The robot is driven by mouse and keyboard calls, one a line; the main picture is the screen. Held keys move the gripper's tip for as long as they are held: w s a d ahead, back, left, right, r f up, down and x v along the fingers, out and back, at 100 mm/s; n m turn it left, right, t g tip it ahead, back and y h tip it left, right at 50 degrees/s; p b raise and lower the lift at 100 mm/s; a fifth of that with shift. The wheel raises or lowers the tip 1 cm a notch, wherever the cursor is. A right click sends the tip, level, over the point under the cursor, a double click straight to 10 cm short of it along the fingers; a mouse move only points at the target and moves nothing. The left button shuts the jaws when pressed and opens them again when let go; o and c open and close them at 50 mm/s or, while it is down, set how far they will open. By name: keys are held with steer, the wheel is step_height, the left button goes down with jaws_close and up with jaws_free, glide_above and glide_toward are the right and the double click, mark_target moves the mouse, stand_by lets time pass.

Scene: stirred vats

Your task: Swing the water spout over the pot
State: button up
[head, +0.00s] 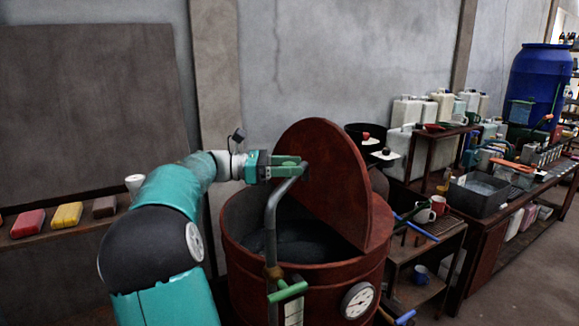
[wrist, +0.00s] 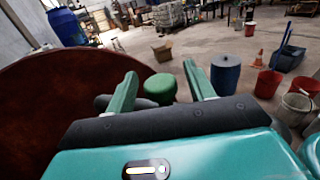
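The pot is a large red-brown round vat (head: 305,277) with dark contents and a half lid standing upright (head: 330,170). The water spout is a grey bent pipe (head: 271,225) that rises at the vat's near left rim and bends up and right to my gripper. Its upper end is partly hidden by the gripper. My gripper (head: 288,167) is at the pipe's top end, over the vat's left side. In the wrist view a green round knob (wrist: 160,88) sits between my two open green fingers, with gaps visible on both sides. A piece of grey pipe (wrist: 103,102) shows behind the left finger.
A small side table (head: 425,250) with mugs stands right of the vat, and a long workbench with a metal tray (head: 480,194) is farther right. A shelf with coloured blocks (head: 67,216) is at left.

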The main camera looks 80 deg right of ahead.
steer(key=shift+w, duration=0.1)
steer(key=v, duration=1.3)
steer(key=shift+w, duration=0.35)
steer(key=shift+a, duration=0.1)
